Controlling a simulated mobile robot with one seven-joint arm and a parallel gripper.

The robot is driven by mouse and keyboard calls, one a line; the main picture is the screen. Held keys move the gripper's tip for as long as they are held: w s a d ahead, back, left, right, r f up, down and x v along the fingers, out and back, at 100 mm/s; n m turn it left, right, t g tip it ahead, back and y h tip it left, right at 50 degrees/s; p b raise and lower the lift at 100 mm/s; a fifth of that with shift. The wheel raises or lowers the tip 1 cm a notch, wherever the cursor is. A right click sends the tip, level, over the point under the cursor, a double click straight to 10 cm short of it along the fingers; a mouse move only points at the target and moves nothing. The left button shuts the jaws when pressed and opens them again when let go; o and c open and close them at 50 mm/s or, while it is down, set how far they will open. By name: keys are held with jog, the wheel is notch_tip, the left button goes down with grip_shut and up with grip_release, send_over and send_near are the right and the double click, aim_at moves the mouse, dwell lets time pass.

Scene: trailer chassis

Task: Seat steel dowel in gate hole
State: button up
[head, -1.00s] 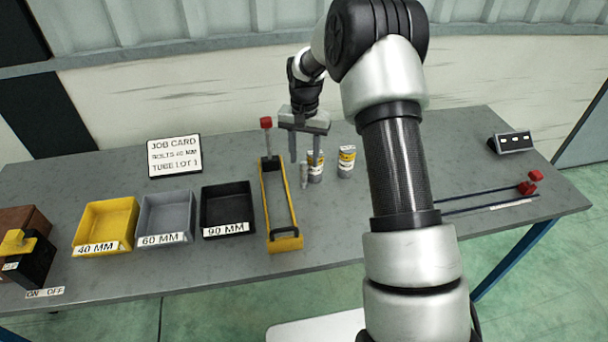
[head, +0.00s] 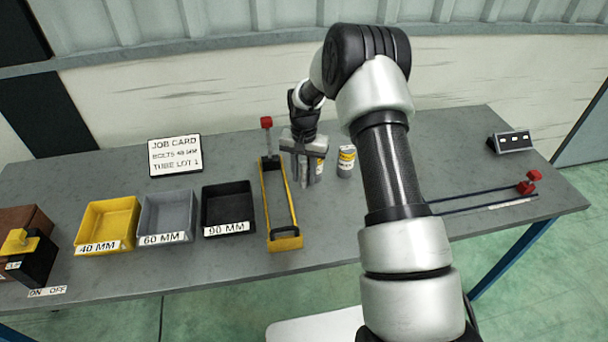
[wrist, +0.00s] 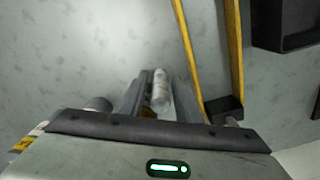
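The steel dowel (wrist: 160,90) is a light grey cylinder standing between my gripper's two fingers in the wrist view. In the head view my gripper (head: 306,184) points straight down, low over the bench, and its fingers hide the dowel. The fingers are close around the dowel, but I cannot tell whether they press on it. The yellow frame (head: 285,243) lies on the bench just left of my gripper, with a red-topped post at its far end; its yellow rails (wrist: 237,60) also show in the wrist view. The gate hole cannot be made out.
A labelled can (head: 346,162) stands right of my gripper, and another (head: 320,166) is partly hidden behind the fingers. Yellow (head: 107,206), grey (head: 166,196) and black (head: 228,192) bins stand left of the frame. The bench between the cans and the blue rods (head: 480,200) is mostly clear.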

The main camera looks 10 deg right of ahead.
grip_shut()
jog(key=shift+r, duration=0.1)
